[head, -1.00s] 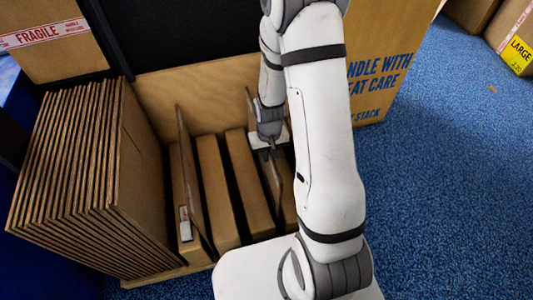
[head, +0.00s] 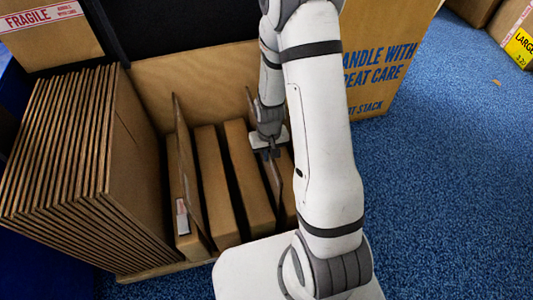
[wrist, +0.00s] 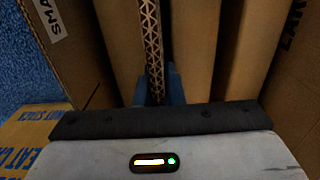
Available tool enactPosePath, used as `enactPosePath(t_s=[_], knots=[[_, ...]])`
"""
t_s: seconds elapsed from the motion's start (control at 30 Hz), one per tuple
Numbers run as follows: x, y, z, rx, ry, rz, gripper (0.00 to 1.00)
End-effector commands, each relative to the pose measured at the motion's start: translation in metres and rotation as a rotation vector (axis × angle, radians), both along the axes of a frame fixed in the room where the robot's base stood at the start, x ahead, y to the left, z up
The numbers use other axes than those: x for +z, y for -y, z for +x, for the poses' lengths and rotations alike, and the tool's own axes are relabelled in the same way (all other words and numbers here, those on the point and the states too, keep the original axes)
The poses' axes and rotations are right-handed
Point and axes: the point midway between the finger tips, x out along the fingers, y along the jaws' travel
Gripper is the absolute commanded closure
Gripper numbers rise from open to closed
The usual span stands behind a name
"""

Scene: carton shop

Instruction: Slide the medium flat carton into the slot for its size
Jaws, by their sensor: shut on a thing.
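My gripper (head: 271,152) is down among the upright panels of the bin in the head view. In the wrist view its blue fingers (wrist: 155,86) are shut on the edge of a thin corrugated flat carton (wrist: 152,45). This held carton (head: 263,140) stands upright and is partly hidden by my arm in the head view. Thick cardboard dividers (head: 248,175) stand upright on its left, with dark gaps between them. How deep the held carton sits, and in which slot, I cannot tell.
Several flat cartons (head: 85,165) stand stacked at the left of the bin. A thin upright panel (head: 187,160) stands by the leftmost divider. In the wrist view a label reading "SMA" (wrist: 48,18) is on the cardboard at left. A large box (head: 385,60) stands behind; blue carpet lies right.

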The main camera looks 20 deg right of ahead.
Motion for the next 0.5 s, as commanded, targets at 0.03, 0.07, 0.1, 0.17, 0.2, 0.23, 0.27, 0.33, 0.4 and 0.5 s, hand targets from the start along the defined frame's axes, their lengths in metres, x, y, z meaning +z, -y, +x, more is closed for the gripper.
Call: enactPosePath(t_s=[0.03, 0.07, 0.1, 0.17, 0.2, 0.23, 0.27, 0.33, 0.4, 0.5], knots=[[0.0003, 0.0001, 0.0002, 0.000, 0.001, 0.000, 1.00], [0.0004, 0.0001, 0.0002, 0.000, 0.001, 0.000, 1.00], [0.0004, 0.0001, 0.0002, 0.000, 0.001, 0.000, 1.00], [0.0004, 0.0001, 0.0002, 0.000, 0.001, 0.000, 0.89], [0.0004, 0.0001, 0.0002, 0.000, 0.001, 0.000, 0.85], [0.0003, 0.0002, 0.0002, 0.000, 0.001, 0.000, 0.83], [0.0003, 0.0002, 0.0002, 0.000, 0.001, 0.000, 0.81], [0.0003, 0.0002, 0.0001, 0.000, 0.000, 0.000, 0.75], [0.0003, 0.0002, 0.0001, 0.000, 0.000, 0.000, 0.69], [0.0002, 0.0002, 0.0000, -0.001, 0.000, 0.000, 0.67]])
